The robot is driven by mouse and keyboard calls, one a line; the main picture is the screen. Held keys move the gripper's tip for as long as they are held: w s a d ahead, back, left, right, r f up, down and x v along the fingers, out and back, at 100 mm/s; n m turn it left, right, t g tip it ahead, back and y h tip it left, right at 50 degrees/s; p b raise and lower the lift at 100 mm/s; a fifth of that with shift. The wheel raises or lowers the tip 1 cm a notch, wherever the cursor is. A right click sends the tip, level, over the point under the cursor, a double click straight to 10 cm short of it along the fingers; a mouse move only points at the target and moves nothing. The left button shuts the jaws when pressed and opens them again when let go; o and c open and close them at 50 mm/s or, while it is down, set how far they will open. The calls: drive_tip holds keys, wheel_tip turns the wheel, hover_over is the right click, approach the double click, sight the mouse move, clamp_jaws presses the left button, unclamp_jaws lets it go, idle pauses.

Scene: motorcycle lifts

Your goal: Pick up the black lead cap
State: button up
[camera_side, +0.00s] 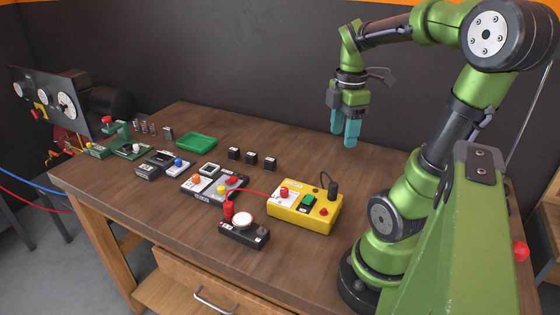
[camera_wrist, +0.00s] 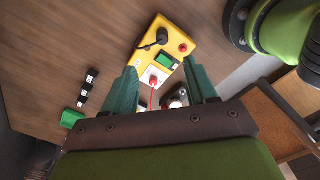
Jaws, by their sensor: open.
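The black lead cap (camera_side: 333,190) stands upright at the back right of the yellow box (camera_side: 305,213), with a short black lead looping from it. In the wrist view the cap (camera_wrist: 162,36) shows on the yellow box (camera_wrist: 188,27), beyond my fingertips. My gripper (camera_side: 344,135) is open and empty, with teal fingers pointing down. It hangs well above the table, behind the yellow box in the side view. In the wrist view my gripper (camera_wrist: 160,68) has its fingers spread apart, with a red plug (camera_wrist: 153,81) showing between them.
A red lead (camera_side: 255,192) runs from the yellow box to a red cap (camera_side: 228,211) by a black button unit (camera_side: 244,236). Several switch modules, small black blocks (camera_side: 252,159) and a green tray (camera_side: 196,142) lie leftward. The table behind the yellow box is clear.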

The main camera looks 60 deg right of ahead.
sight(335, 183)
drive_tip(key=shift+n, duration=0.8)
drive_tip(key=f, duration=1.1)
drive_tip(key=shift+s+a+f, duration=0.1)
drive_tip(key=shift+a+f, duration=0.1)
drive_tip(key=shift+f, duration=0.05)
drive_tip(key=shift+w+f, duration=0.15)
drive_tip(key=shift+f, duration=1.2)
drive_tip(key=shift+w+f, duration=0.15)
drive_tip(key=shift+f, duration=1.2)
drive_tip(key=shift+c, duration=0.2)
clamp_jaws()
